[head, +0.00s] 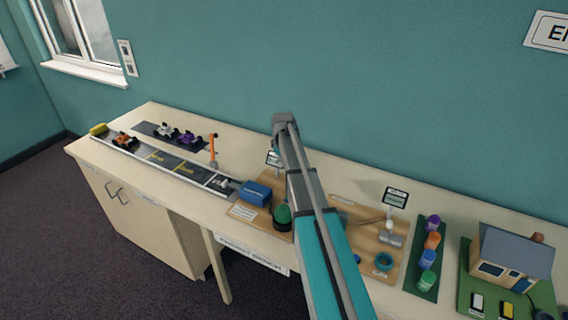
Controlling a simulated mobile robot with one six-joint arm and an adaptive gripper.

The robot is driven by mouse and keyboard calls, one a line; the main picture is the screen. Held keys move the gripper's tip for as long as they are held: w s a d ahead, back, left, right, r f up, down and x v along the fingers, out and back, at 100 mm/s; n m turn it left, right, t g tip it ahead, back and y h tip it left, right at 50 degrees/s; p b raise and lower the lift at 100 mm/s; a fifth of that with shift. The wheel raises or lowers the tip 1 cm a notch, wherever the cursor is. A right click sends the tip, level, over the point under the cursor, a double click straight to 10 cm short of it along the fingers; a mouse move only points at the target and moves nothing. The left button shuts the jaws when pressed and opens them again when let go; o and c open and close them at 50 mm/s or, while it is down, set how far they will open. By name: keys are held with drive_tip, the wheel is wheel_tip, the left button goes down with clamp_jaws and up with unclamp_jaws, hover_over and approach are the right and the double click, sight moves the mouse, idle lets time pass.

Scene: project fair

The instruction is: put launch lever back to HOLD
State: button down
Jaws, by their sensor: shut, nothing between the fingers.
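The model race track (170,163) lies along the left part of the table. A small white piece (222,183) sits at its right end and an orange upright post (213,150) stands at its back edge. A small pale-knobbed lever on a grey base (392,238) stands on the wooden board, right of my arm. I cannot tell which of these is the launch lever, and no HOLD marking is readable. My arm rises from the bottom and crosses the middle, hiding part of the board. My gripper cannot be made out.
Toy cars (190,138) stand by the track. A blue box (255,193) and green dome (283,215) are just left of my arm. Small signs stand on the board. Coloured jars (432,240) and a model house (510,255) are at the right. The wall is close behind the table.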

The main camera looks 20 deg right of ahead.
drive_tip(key=shift+w+f+b, duration=0.2)
drive_tip(key=shift+f+b, duration=1.75)
drive_tip(key=shift+f, duration=0.15)
drive_tip(key=shift+w+f+b, duration=0.15)
drive_tip(key=shift+f+b, duration=1.8)
drive_tip(key=shift+f, duration=0.15)
drive_tip(key=s, duration=0.1)
drive_tip(key=s+d, duration=0.1)
drive_tip(key=s+r+p, duration=0.1)
drive_tip(key=shift+d+r, duration=0.1)
drive_tip(key=shift+d, duration=0.15)
drive_tip(key=shift+s+d, duration=0.2)
drive_tip(key=shift+s, duration=0.05)
